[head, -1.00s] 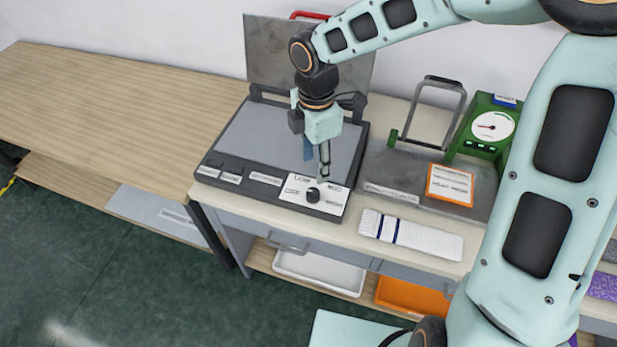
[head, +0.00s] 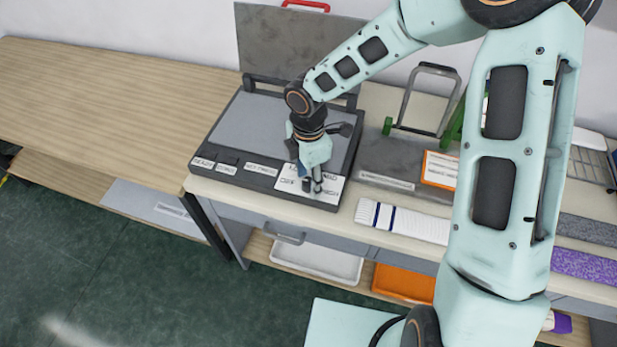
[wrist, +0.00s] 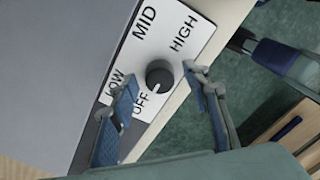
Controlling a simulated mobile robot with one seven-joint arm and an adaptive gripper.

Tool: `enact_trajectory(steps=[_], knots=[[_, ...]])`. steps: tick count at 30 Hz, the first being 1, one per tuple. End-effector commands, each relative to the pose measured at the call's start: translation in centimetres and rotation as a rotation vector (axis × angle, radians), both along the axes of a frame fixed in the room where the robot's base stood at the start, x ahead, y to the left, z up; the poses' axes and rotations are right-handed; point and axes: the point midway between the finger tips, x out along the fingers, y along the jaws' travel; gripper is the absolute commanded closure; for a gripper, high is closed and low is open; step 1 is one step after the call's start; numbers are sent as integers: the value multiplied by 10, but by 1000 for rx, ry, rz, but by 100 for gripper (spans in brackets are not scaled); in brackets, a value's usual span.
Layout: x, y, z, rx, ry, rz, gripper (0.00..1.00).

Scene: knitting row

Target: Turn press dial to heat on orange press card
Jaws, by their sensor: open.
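The press dial (wrist: 159,75) is a round black knob on a white plate marked LOW, MID, HIGH and OFF. Its pale mark appears to point toward OFF. My gripper (wrist: 160,84) is open, with one blue-padded fingertip on each side of the dial; I cannot tell whether they touch it. In the head view my gripper (head: 312,182) is low over the press's front right corner and largely hides the dial. The orange-bordered press card (head: 437,178) stands right of the press, partly behind my arm; its writing is too small to read.
The press (head: 235,174) has its lid raised at the back. A white knitted strip with blue bands (head: 420,224) lies to the right on the table. A white tray (head: 318,262) and an orange tray (head: 400,283) are below. The left wooden table (head: 100,100) is clear.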

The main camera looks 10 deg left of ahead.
Motion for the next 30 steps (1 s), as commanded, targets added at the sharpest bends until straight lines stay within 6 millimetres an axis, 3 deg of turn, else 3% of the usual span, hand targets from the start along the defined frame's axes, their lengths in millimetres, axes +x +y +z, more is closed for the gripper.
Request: enact_trajectory(steps=[4,15,30], knots=[[0,0,0,0,0,0,58],[0,0,1,0,0,0,98],[0,0,-1,0,-1,-139,99]])
